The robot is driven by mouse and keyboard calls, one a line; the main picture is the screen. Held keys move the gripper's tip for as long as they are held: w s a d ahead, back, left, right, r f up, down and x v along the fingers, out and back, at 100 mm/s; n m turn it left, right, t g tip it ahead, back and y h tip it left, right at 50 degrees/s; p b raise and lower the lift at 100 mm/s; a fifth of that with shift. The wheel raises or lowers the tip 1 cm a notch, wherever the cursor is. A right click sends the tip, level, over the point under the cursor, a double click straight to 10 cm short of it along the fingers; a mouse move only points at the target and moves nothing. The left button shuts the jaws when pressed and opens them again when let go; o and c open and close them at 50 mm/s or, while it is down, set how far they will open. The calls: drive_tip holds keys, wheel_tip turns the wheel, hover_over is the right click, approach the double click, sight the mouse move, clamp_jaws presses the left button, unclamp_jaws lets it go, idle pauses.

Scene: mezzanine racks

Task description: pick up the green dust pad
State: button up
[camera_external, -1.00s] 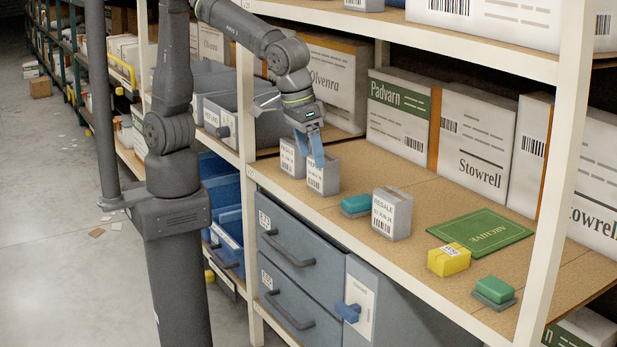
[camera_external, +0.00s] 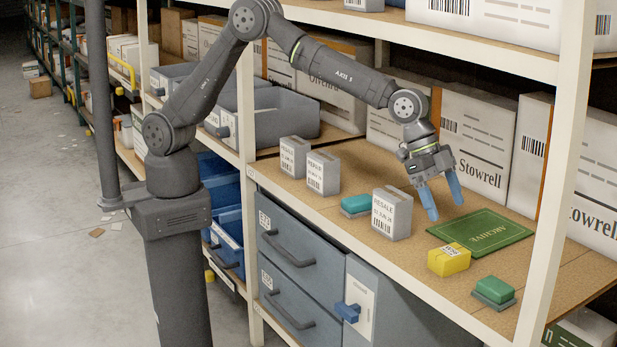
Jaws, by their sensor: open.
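The green dust pad (camera_external: 496,288) lies at the right front of the wooden shelf, a green block on a grey base. A similar teal pad (camera_external: 355,204) on a grey base lies further left, beside a grey box. My gripper (camera_external: 446,206) is open and empty, its blue fingers pointing down. It is above the shelf, near the left end of the green archive folder. The green dust pad is to the right and nearer the camera, apart from my fingers.
A yellow box (camera_external: 449,259) sits between the archive folder (camera_external: 480,231) and the shelf's front edge. A grey resale box (camera_external: 391,213) stands left of my gripper, and two more stand further left. Large white cartons (camera_external: 473,150) line the back. An upright post (camera_external: 553,200) rises at the right.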

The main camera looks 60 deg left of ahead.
drive_tip(key=w+d+f+m, duration=0.2)
drive_tip(key=w, duration=0.1)
approach(494, 284)
drive_tip(key=shift+h, duration=0.3)
drive_tip(key=f, duration=0.4)
drive_tip(key=shift+w+d, duration=0.25)
drive_tip(key=shift+w+d+f, duration=0.15)
drive_tip(key=shift+d+f, duration=0.5)
drive_tip(key=shift+w+d+f, duration=0.15)
drive_tip(key=shift+d+f, duration=0.45)
drive_tip(key=shift+d, duration=0.1)
drive_tip(key=shift+x, duration=0.85)
drive_tip(key=c, duration=1.1)
